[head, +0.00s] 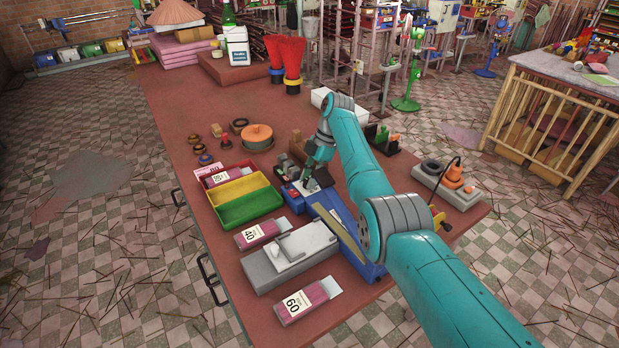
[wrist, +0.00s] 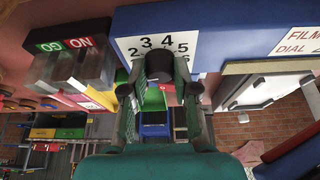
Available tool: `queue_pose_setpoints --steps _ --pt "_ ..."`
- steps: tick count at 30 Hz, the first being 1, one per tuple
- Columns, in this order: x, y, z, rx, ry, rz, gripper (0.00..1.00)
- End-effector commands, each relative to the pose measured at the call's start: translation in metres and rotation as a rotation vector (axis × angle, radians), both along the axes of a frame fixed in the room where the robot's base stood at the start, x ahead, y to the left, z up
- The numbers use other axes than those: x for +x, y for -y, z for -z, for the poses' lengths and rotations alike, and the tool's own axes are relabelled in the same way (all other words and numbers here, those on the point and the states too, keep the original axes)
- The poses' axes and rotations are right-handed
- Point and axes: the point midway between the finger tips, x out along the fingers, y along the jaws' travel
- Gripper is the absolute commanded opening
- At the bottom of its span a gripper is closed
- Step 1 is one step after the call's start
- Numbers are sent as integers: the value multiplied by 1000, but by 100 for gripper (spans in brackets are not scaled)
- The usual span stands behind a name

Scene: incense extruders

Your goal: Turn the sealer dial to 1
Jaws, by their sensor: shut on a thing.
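The blue sealer (head: 362,262) stands on the red-brown table, right of the middle. Its white dial plate (head: 311,186) is at the far left end, under my gripper (head: 308,180). In the wrist view the plate (wrist: 190,45) shows the figures 2, 3, 4 and 5; a 1 is not visible. My gripper (wrist: 163,88) has a finger on each side of the dark round dial (wrist: 160,64) and is shut on it. The dial's pointer is hidden, so I cannot tell its setting.
A yellow and green tray (head: 238,190) is left of the sealer. A grey block with a lidded top (head: 290,258) and pink packs marked 40 (head: 258,234) and 60 (head: 306,300) lie nearby. An orange-lidded pot (head: 257,136) stands farther back. The table's left edge is mostly clear.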

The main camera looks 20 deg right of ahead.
Motion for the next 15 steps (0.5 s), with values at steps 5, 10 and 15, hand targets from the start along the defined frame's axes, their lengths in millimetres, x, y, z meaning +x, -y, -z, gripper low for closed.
queue_pose_setpoints --steps 5,10,15 --pt "0 1 0 -1 1 0 0" --pt "0 1 0 -1 1 0 46" --pt "0 0 0 -1 1 0 54"
